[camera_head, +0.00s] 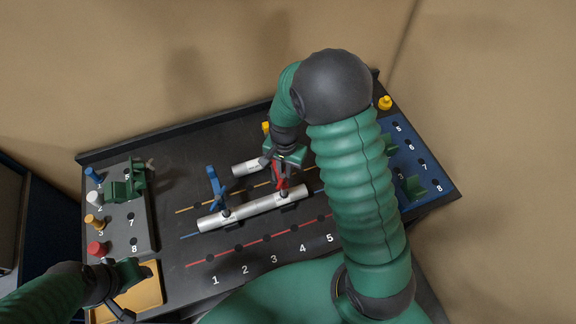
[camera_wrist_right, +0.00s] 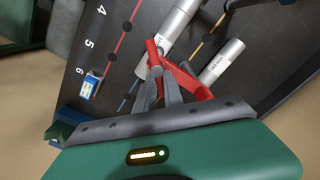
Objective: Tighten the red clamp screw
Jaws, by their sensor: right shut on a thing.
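The red clamp (camera_head: 279,173) stands on a long silver tube (camera_head: 252,208) near its right end. In the right wrist view, the red clamp (camera_wrist_right: 196,84) has its red arms on both sides of my fingers, and the silver tube (camera_wrist_right: 178,28) runs up from it. My right gripper (camera_head: 282,184) reaches down onto the clamp from above. Its fingers (camera_wrist_right: 161,84) are shut on the red clamp's screw, which they mostly hide. A blue clamp (camera_head: 214,180) stands on the same tube to the left. My left gripper (camera_head: 126,292) is at the lower left, away from the tube; its finger gap is unclear.
A shorter silver tube (camera_head: 249,167) lies behind the long one. A grey panel (camera_head: 143,225) with coloured knobs is at left, and a blue panel (camera_head: 432,185) with green holders is at right. A yellow tray (camera_head: 145,290) is at the front left. My right arm hides the board's right middle.

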